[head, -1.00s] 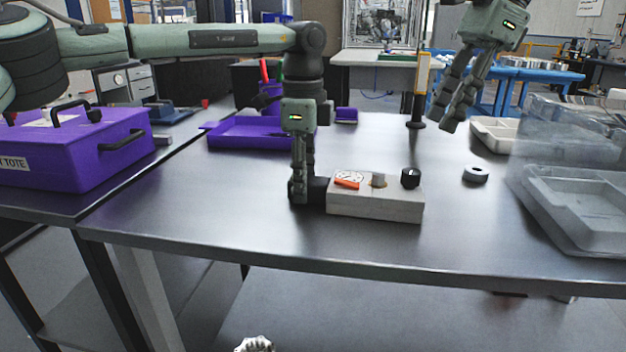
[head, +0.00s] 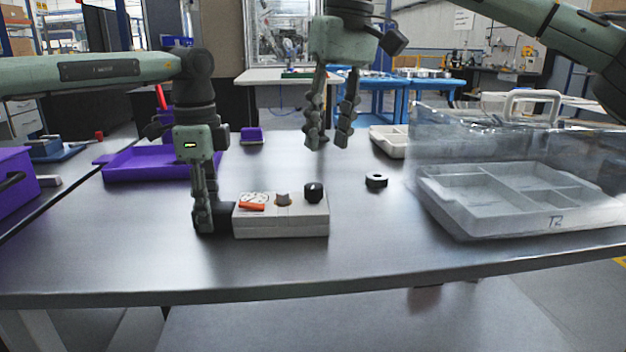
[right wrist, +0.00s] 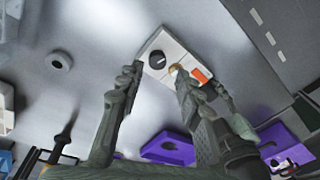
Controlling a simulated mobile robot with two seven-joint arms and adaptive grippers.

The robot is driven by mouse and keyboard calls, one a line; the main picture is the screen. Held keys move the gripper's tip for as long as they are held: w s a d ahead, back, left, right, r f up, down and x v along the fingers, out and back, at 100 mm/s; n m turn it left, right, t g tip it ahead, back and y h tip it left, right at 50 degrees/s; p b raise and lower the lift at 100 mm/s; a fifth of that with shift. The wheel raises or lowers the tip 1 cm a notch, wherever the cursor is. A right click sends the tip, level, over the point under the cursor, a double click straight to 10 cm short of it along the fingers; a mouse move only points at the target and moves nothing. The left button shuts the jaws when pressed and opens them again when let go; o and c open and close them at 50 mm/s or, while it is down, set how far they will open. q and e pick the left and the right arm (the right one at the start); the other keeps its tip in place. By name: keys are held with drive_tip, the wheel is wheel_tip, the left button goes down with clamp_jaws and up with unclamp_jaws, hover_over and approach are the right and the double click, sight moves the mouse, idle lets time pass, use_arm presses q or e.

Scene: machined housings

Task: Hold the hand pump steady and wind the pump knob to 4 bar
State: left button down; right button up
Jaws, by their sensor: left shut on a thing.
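The hand pump (head: 285,224) is a pale grey box on the dark table. Its top carries a round dial with an orange part (head: 252,206), a small tan and grey piece (head: 283,199) and a black knob (head: 313,192) with a white mark. The pump also shows in the right wrist view (right wrist: 180,50), with the black knob (right wrist: 157,59). My left gripper (head: 208,222) points down at the pump's left end, shut on it. My right gripper (head: 328,142) hangs open and empty above and behind the knob, apart from the pump.
A dark ring (head: 376,181) lies right of the pump. A clear-walled case with a grey compartment tray (head: 480,222) stands at the right. A purple tray (head: 130,176) is behind left, and a white tray (head: 385,143) at the back. The table in front is clear.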

sight(314, 185)
drive_tip(key=s+a+r+n+t+h, duration=0.1)
drive_tip(key=s+n+t, duration=0.1)
drive_tip(key=n, duration=1.3)
drive_tip(key=s+a+r+n+t+h, duration=0.1)
drive_tip(key=a+n+t, duration=0.1)
drive_tip(key=n, duration=1.2)
drive_tip(key=shift+n, duration=0.3)
drive_tip(key=x, duration=1.2)
drive_tip(key=shift+s+d, duration=0.15)
drive_tip(key=shift+d, duration=0.1)
drive_tip(key=shift+c, duration=0.6)
clamp_jaws()
